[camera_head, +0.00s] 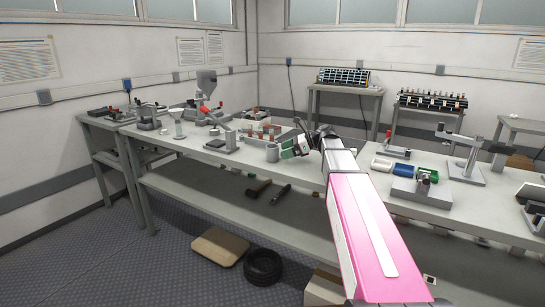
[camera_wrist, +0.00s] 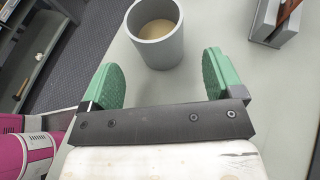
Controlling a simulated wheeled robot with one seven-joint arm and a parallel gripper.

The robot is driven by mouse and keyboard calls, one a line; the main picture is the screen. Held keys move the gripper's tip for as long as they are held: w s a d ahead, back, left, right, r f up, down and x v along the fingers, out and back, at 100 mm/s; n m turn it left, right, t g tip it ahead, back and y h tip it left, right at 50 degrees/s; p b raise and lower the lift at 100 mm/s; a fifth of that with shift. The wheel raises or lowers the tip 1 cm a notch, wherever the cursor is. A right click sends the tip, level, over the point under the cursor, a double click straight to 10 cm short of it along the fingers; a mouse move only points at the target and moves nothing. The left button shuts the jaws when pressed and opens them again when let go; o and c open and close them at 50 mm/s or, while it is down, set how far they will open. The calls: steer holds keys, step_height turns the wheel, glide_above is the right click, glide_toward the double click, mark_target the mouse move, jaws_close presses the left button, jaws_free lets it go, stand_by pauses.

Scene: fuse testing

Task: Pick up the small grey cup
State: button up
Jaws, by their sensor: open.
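The small grey cup (camera_head: 272,153) stands upright on the workbench, just left of my gripper in the head view. In the wrist view the cup (camera_wrist: 163,53) is at the top middle, with something beige inside it. My gripper (camera_head: 291,150) is open and empty. In the wrist view its two green finger pads (camera_wrist: 160,80) are wide apart. The cup lies ahead of and roughly between the pads, its lower part near the level of their tips. I see no contact between pads and cup.
A tray with reddish parts (camera_head: 262,132) stands behind the cup. A grey holder (camera_wrist: 276,20) is at the upper right of the wrist view. A device with a plate (camera_head: 222,143) stands left of the cup. The bench (camera_head: 200,155) is bare around the cup's front.

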mark_target(275, 154)
steer(key=shift+x, duration=2.6)
steer(key=c, duration=1.1)
